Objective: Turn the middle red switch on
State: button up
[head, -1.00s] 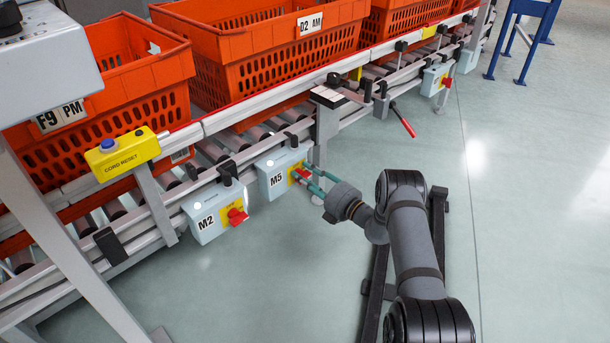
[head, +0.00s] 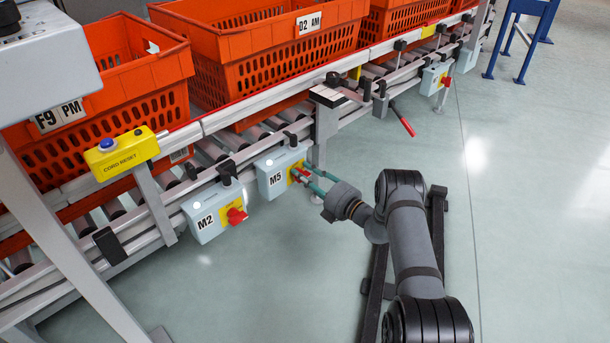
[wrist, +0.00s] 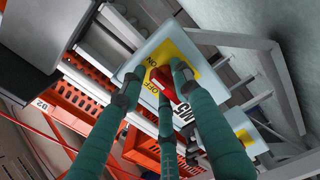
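The middle red switch is a red knob (wrist: 164,83) on a yellow plate marked ON and OFF, on the pale box labelled M5 (head: 272,181). In the head view it is mostly hidden by green fingertips. My gripper (head: 306,180) has green fingers reaching to the front of this box. In the wrist view the fingers of my gripper (wrist: 156,85) stand around the red knob. The right finger overlaps or touches the knob's edge; a gap with the yellow plate shows beside the left finger. The fingers look open around the knob; firm contact cannot be told.
Box M2 (head: 209,217) with a red switch (head: 236,216) is left of M5. Another switch box (head: 434,77) is farther right. A yellow cord reset box (head: 121,153) and orange totes (head: 262,62) are on the conveyor. A red-handled lever (head: 403,120) sticks out.

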jog(key=shift+o, duration=0.4)
jog(key=shift+d, duration=0.1)
jog(key=v, duration=1.2)
jog(key=x, duration=1.2)
